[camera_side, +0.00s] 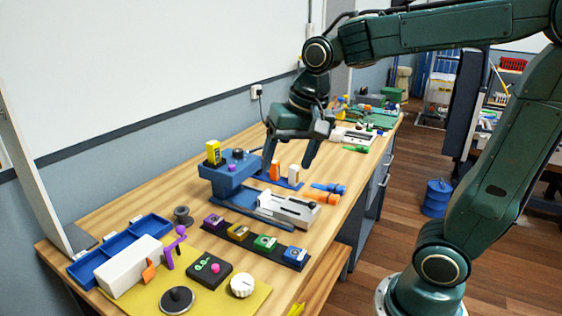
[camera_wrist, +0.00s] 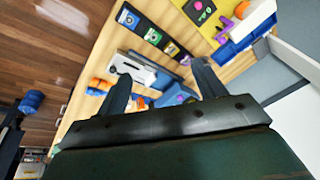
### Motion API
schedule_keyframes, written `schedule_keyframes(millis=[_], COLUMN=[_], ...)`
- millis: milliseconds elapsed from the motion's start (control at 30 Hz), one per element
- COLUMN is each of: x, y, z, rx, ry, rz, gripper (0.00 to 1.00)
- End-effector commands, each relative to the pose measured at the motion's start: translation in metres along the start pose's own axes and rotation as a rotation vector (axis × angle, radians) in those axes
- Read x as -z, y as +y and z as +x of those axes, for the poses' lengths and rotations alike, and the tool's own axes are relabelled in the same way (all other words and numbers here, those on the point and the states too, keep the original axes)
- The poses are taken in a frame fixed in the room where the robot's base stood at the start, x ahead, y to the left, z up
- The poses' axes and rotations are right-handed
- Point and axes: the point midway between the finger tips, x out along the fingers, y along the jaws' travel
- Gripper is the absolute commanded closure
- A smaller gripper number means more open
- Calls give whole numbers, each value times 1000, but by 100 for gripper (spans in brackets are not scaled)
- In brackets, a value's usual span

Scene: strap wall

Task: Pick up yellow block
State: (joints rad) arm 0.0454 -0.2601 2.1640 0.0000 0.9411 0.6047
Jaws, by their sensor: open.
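The yellow block (camera_side: 213,151) stands upright on the left part of a raised blue stand (camera_side: 228,178) in the side view. I cannot make it out in the wrist view. My gripper (camera_side: 289,162) is open and points down, to the right of the stand and the block. No object is seen held between its fingers. In the wrist view the two fingers (camera_wrist: 160,76) are spread wide, with part of the blue stand (camera_wrist: 176,96) showing between them.
An orange block (camera_side: 275,170) and a white block (camera_side: 294,173) stand near my fingertips. A grey-white device (camera_side: 288,209), a dark strip of coloured blocks (camera_side: 253,240) and a blue bin (camera_side: 120,250) lie toward the front. A wall runs along the bench's left side.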

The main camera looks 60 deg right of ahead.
Motion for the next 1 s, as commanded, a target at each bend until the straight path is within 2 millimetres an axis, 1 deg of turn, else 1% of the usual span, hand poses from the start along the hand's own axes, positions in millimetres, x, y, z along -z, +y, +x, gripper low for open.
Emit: schedule_keyframes(millis=[33,100,367,600,800,900,1000], x=[8,19,58,89,111,118,124], y=[-4,-10,-28,-39,-45,-47,-48], z=[6,14,50,94,134,151,164], rx=[-12,-27,-87,-155,-215,-241,-260], ry=[-15,-30,-79,-114,-133,-137,-140], rz=[46,116,373,609,801,879,935], gripper=[31,31,31,31,31,31,31])
